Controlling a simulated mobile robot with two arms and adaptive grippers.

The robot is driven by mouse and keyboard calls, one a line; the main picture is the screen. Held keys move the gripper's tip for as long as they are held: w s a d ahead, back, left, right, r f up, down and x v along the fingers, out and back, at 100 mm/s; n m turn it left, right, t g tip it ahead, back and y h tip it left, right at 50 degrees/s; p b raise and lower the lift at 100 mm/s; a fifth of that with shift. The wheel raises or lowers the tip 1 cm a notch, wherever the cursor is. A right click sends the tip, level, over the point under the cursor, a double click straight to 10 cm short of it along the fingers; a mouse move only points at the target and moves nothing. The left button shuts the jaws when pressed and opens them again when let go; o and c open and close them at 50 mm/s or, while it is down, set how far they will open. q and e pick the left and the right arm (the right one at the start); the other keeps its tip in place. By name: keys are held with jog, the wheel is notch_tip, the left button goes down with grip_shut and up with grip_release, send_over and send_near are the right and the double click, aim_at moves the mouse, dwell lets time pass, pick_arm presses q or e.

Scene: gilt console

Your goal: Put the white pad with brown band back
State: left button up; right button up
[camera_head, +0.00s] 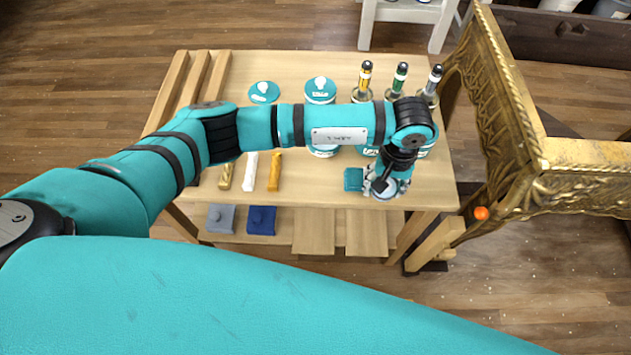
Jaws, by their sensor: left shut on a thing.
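My left gripper (383,187) points down over the front right part of the wooden workbench (305,195). It is shut on a small pale thing, mostly hidden by the fingers and wrist. I cannot make out a brown band on it, so I cannot tell if it is the white pad. A teal block (353,180) is just left of the fingers. My right gripper is not in view.
Three bottles with dark caps (400,78) stand at the back right. Teal-and-white round tins (320,90) are mid-bench, some partly behind my arm. Gold and white sticks (250,172) lie front left. The gilt console (505,110) stands close on the right.

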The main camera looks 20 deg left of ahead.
pick_arm(q)
jog(key=shift+w+a, duration=0.2)
jog(key=shift+a, duration=0.15)
jog(key=p, duration=0.4)
send_over(317, 182)
jog(key=d, duration=0.2)
jog(key=shift+s+a+f, duration=0.1)
jog(key=shift+f, duration=0.45)
jog(key=shift+a, duration=0.3)
jog(key=f, duration=0.1)
jog(key=a+f+p, duration=0.1)
jog(key=f, duration=0.1)
jog(key=shift+a+f, duration=0.1)
jog(key=shift+f, duration=0.5)
jog(key=o, duration=1.2)
jog(key=shift+r, duration=0.4)
notch_tip(317, 182, up, 12)
jog(key=shift+f+b, duration=0.2)
jog(key=shift+b, duration=0.15)
